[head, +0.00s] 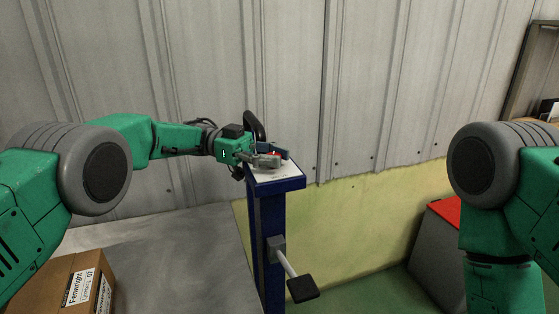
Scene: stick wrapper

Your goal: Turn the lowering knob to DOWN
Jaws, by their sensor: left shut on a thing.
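A blue post (270,235) stands at the middle, with a pale sloped panel (284,176) on its top. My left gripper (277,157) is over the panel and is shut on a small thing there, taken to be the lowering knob. The fingers hide most of the knob, and a bit of red shows between them. I cannot read the DOWN mark or tell which way the knob points. My right gripper is not in view; only my right arm shows at the right edge.
A bar with a black pad (303,288) sticks out from the post's lower side. A cardboard box (68,284) sits at the lower left near a grey surface (165,255). A grey bin with a red top (447,211) stands at the right. A corrugated wall (340,80) closes the back.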

